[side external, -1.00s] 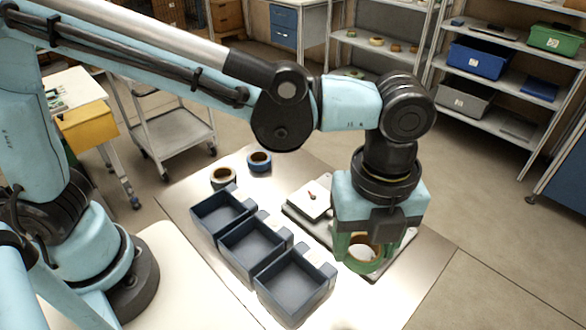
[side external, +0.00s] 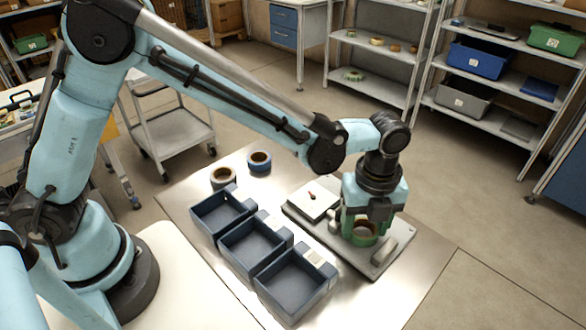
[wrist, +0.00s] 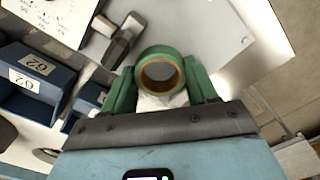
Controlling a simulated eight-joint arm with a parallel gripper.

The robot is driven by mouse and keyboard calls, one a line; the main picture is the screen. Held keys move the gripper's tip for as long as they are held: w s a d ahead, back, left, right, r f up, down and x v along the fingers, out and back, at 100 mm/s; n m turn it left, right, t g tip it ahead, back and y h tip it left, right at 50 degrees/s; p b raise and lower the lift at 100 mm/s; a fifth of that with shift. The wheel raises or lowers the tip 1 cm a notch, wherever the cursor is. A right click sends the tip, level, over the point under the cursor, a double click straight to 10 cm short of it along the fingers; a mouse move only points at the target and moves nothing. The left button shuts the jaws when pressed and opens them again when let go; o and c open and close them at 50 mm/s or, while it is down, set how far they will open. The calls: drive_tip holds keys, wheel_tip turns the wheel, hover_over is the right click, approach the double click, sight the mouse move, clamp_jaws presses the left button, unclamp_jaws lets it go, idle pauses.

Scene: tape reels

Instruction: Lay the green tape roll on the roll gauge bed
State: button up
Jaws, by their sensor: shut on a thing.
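The green tape roll (side external: 364,238), with a brown core, is held between the green fingers of my gripper (side external: 362,228). In the wrist view the roll (wrist: 160,54) shows its round opening, with one finger of my gripper (wrist: 160,82) on each side. The roll gauge (side external: 399,246) is a grey plate with a white dial face (side external: 311,203) and red pointer at its left end. The roll is low over the gauge bed, between dial and a grey block (side external: 385,251). I cannot tell whether it touches the bed.
Three dark blue bins (side external: 262,262) stand in a row left of the gauge; labels show in the wrist view (wrist: 34,70). A dark brown-cored roll (side external: 223,177) and a blue roll (side external: 259,161) lie at the back of the metal table. The right front table corner is clear.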

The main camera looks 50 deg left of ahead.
drive_tip(key=shift+f, duration=0.35)
drive_tip(key=shift+f, duration=0.1)
drive_tip(key=o, duration=0.7)
drive_tip(key=shift+o, duration=0.2)
wheel_tip(320, 180, up, 12)
drive_tip(key=s+a+n+t, duration=0.3)
drive_tip(key=s+a+n, duration=0.1)
drive_tip(key=a+n, duration=0.7)
drive_tip(key=s+a+n+t, duration=0.4)
drive_tip(key=a+n, duration=0.8)
drive_tip(key=n, duration=0.3)
drive_tip(key=shift+s+a+r, duration=0.15)
drive_tip(key=shift+s+r, duration=0.2)
drive_tip(key=shift+s, duration=0.2)
